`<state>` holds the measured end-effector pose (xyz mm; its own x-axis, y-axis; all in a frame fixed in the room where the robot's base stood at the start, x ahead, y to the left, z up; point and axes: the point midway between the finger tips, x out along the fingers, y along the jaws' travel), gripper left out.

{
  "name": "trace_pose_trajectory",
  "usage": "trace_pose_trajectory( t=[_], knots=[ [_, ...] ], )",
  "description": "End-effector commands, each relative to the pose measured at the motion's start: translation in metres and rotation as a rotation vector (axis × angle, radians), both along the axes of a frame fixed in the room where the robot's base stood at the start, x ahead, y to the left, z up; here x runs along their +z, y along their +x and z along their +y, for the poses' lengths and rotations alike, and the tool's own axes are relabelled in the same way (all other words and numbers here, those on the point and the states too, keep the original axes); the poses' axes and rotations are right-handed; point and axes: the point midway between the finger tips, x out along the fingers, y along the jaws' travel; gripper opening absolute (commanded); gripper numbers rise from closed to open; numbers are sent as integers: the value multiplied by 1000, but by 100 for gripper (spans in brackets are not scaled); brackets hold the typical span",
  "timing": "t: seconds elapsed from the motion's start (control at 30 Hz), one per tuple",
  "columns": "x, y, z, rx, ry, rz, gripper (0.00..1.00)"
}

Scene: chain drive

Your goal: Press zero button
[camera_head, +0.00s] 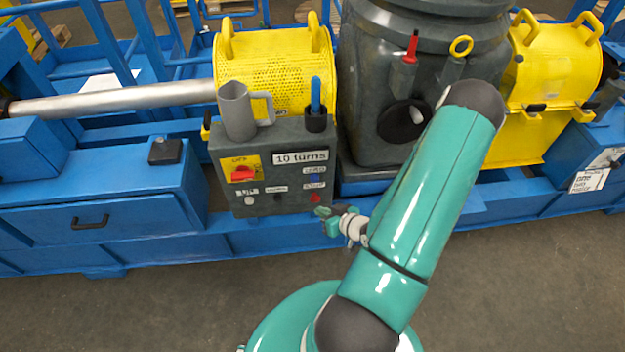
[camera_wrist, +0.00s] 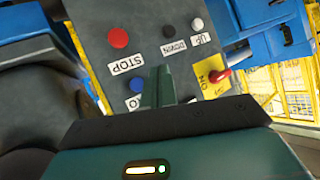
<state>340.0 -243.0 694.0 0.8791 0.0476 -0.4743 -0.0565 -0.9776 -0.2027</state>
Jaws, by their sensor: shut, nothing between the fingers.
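The dark grey control box (camera_head: 226,150) faces me, with a "10 turns" display (camera_head: 300,157). The blue button also shows small in the head view (camera_head: 316,178), above the red STOP button (camera_head: 315,198). My gripper (camera_head: 321,211) is shut and empty, near the box's lower right corner. In the wrist view, my gripper's fingers (camera_wrist: 159,84) appear right beside the blue button. I cannot tell whether they touch the panel.
The red STOP button (camera_wrist: 118,38), black DOWN button (camera_wrist: 169,31) and white UP button (camera_wrist: 197,23) share the panel. A red rotary switch (camera_wrist: 217,76) sits on a yellow plate. A grey mug (camera_head: 238,112) and a dark holder (camera_head: 316,122) stand on the box.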

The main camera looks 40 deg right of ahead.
Motion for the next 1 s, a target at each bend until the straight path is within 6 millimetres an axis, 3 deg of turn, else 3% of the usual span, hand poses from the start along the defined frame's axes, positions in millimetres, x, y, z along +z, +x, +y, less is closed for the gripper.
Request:
trace_pose_trajectory(
  t=[0.33,0.8,1.0],
  knots=[
    [0,8,-6,0,-3,-1,0],
    [0,58,-39,5,-2,0,0],
    [0,71,-48,3,-1,0,0]
  ],
)
